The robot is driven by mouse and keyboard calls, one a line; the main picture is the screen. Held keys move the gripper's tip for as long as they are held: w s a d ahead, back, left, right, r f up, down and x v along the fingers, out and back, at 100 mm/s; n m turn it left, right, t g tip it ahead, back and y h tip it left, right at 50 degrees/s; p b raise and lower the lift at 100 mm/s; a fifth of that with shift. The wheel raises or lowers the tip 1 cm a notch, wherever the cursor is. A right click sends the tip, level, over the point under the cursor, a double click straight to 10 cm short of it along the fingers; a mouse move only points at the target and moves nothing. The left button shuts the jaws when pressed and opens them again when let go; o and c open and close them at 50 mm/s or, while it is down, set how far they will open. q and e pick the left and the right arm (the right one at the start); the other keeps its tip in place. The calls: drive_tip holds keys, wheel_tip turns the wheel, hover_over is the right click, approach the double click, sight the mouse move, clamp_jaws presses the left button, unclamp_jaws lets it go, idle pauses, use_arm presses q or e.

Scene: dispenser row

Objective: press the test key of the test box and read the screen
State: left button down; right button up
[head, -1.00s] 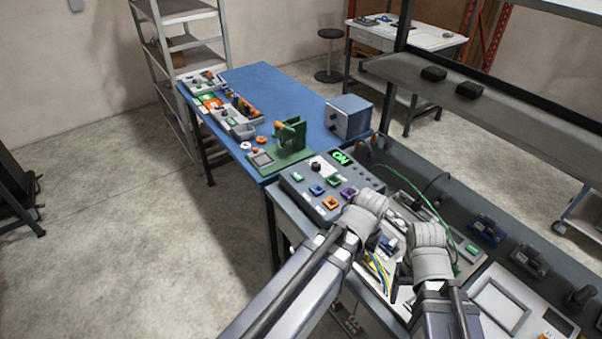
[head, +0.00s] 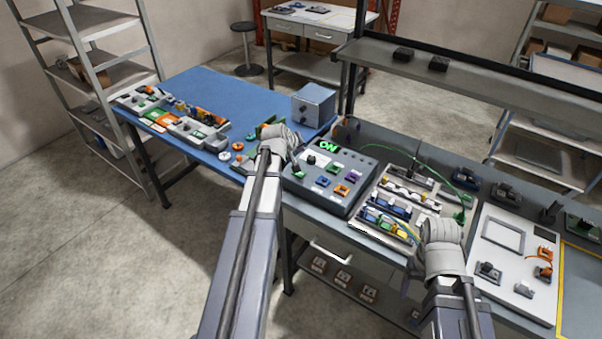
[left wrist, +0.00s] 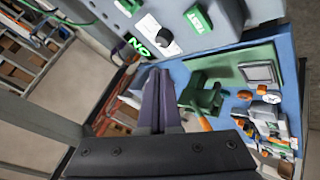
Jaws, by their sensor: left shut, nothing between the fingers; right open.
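The grey test box (head: 345,195) stands on the grey bench, with a knob and coloured sockets on top. Its screen (head: 328,146) shows green letters N and O, like "ON" in the head view; in the left wrist view the screen (left wrist: 138,47) looks like "NO". The green TEST key (left wrist: 197,18) is on the box beyond the knob (left wrist: 165,37). My left gripper (head: 280,145) is at the box's left edge. In the left wrist view, its fingers (left wrist: 158,80) are shut, empty, and appear apart from the key. My right gripper (head: 440,232) is open over the bench; its fingertips are mostly hidden.
A tray (head: 410,225) of coloured parts lies right of the box, with a green cable (head: 400,157) above it. A white board (head: 510,235) lies farther right. The blue table (head: 215,95) holds bins, a green fixture (left wrist: 200,95) and a blue-grey box (head: 314,105).

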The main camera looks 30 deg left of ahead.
sight(298, 175)
use_arm(q)
drive_tip(key=shift+w+a+r, duration=0.1)
drive_tip(key=shift+a+r, duration=0.05)
drive_tip(key=shift+a, duration=0.25)
wheel_tip(298, 175, down, 9)
drive_tip(key=b, duration=0.8)
drive_tip(key=shift+b, duration=0.4)
idle(1.5)
drive_tip(key=shift+f+b, duration=0.35)
drive_tip(key=shift+b, duration=0.05)
